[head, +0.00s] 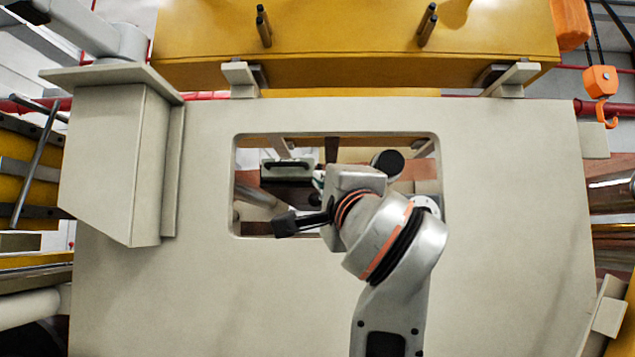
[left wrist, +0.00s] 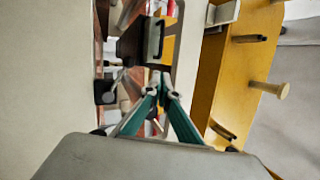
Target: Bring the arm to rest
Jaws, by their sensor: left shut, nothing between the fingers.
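My left arm (head: 385,250) comes up from the bottom of the head view, and its wrist is in front of the rectangular opening in the beige panel. My left gripper (left wrist: 161,92) shows best in the left wrist view. Its green fingers come together at the tips, shut with nothing between them. In the head view the wrist hides most of the gripper; only a small green part shows at the opening. A dark block with a handle (left wrist: 158,40) lies beyond the fingertips; it also shows inside the opening in the head view (head: 287,170). My right gripper is not in view.
The beige panel (head: 510,220) surrounds the opening, whose edges are close around my wrist. A beige box (head: 115,160) juts out on the left. A yellow beam with pegs (head: 350,60) crosses above. An orange hook (head: 600,85) hangs at the upper right. The panel's lower left front is clear.

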